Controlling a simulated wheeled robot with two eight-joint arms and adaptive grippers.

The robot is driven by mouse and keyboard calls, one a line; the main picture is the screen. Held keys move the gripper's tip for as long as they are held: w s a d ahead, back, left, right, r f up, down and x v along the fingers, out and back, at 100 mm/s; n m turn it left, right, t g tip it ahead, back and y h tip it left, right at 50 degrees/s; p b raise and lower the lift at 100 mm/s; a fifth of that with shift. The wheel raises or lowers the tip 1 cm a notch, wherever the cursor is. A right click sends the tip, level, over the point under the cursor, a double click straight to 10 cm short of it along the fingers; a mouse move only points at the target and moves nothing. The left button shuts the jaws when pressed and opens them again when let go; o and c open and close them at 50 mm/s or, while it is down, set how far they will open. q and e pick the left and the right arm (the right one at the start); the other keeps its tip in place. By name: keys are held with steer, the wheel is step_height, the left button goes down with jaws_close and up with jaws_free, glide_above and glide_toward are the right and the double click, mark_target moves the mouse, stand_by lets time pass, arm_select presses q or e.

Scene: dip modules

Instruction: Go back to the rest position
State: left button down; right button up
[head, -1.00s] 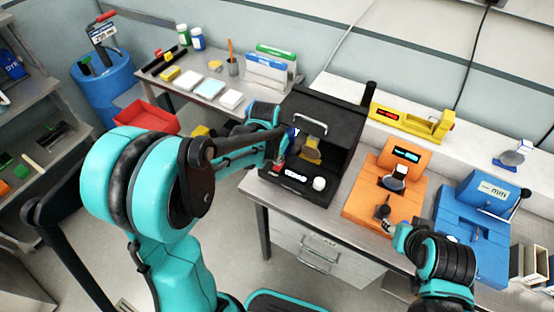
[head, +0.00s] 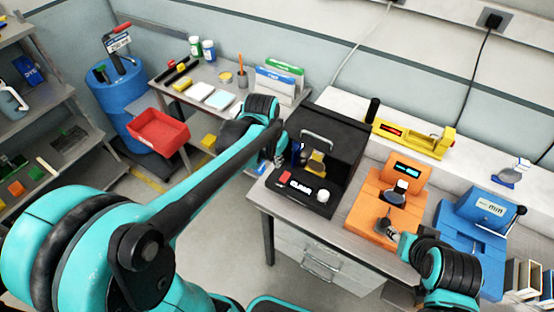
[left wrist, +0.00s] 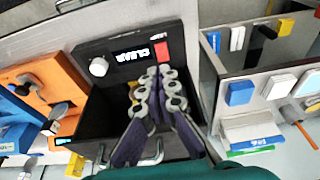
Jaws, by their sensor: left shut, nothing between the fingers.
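My left arm reaches in from the left in the head view, and its gripper (head: 280,157) is beside the left edge of the black machine (head: 335,132). In the left wrist view the left gripper (left wrist: 163,72) is shut and empty, its fingertips together in front of the machine's open black box. The machine has a lit panel, a red button and a white knob. My right gripper (head: 391,238) is low at the right, by the front of the orange machine (head: 376,215). It is small and partly hidden, so I cannot tell its jaws.
A blue machine (head: 468,243) and a yellow device (head: 408,138) stand on the right bench. A back table (head: 228,82) holds bottles, pads and a pencil cup. A red bin (head: 160,131) and a blue barrel (head: 125,95) are at the left. Shelves line the left edge.

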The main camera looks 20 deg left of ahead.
arm_select(q)
steer(key=shift+s, duration=0.1)
steer(key=s+f+n+t+b, duration=0.1)
steer(key=s+f+t+b, duration=0.1)
steer(key=s+b, duration=0.2)
steer(key=s+d+f+n+t+b, duration=0.1)
steer(key=s+f+t+b, duration=0.1)
steer(key=s, duration=0.7)
steer(key=shift+f+y+b, duration=0.3)
steer(key=shift+b, duration=0.55)
steer(key=shift+s+d, duration=0.1)
